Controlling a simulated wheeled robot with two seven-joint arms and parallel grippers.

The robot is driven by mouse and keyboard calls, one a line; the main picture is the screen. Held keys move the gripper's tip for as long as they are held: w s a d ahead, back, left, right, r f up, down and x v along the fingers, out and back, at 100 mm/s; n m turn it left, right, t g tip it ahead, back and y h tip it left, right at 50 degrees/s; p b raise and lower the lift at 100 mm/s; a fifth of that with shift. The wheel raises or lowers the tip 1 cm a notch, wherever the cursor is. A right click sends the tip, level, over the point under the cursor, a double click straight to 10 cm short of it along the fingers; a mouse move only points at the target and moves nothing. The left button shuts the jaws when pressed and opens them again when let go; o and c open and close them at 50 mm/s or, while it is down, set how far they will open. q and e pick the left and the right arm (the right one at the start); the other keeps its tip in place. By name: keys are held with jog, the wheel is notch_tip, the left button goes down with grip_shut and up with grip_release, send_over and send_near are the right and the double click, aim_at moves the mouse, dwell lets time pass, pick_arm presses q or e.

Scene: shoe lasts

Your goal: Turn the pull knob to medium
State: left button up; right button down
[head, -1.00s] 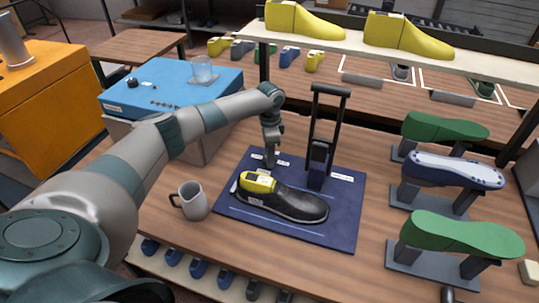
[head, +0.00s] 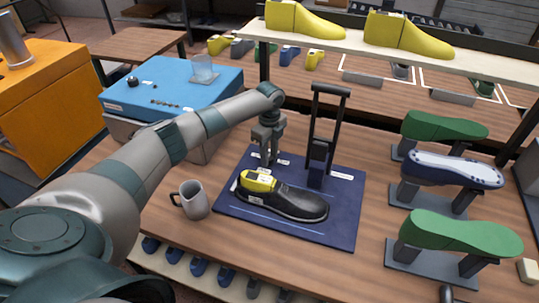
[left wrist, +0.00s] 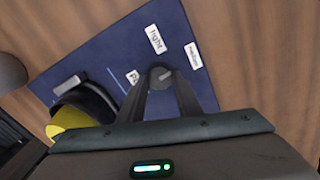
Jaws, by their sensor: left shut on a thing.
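The pull knob (left wrist: 161,73) is a small dark round knob on the blue mat (left wrist: 100,55). Printed labels lie around it: "light" (left wrist: 156,39), "medium" (left wrist: 193,55) and a partly hidden one (left wrist: 132,78). A pale mark on the knob slants roughly towards the medium label, but it is small. My left gripper (head: 268,162) points down at the mat's back left corner and is shut on the knob, its fingers on either side. In the head view the gripper hides the knob. My right gripper is not in view.
A black shoe (head: 297,205) with a yellow last (head: 257,182) lies on the mat, close in front of the gripper. A black upright frame (head: 312,130) stands to the right. A grey mug (head: 194,200) stands to the left.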

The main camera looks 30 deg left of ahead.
aim_at(270, 158)
pick_arm(q)
jog(key=shift+r+m, duration=0.1)
jog(key=shift+m, duration=0.5)
jog(key=o, duration=1)
jog(key=shift+o, duration=0.2)
jog(key=shift+r, duration=0.55)
notch_tip(270, 158, up, 16)
jog(key=b, duration=0.4)
jog(key=shift+r+b, duration=0.15)
jog(key=shift+b, duration=0.2)
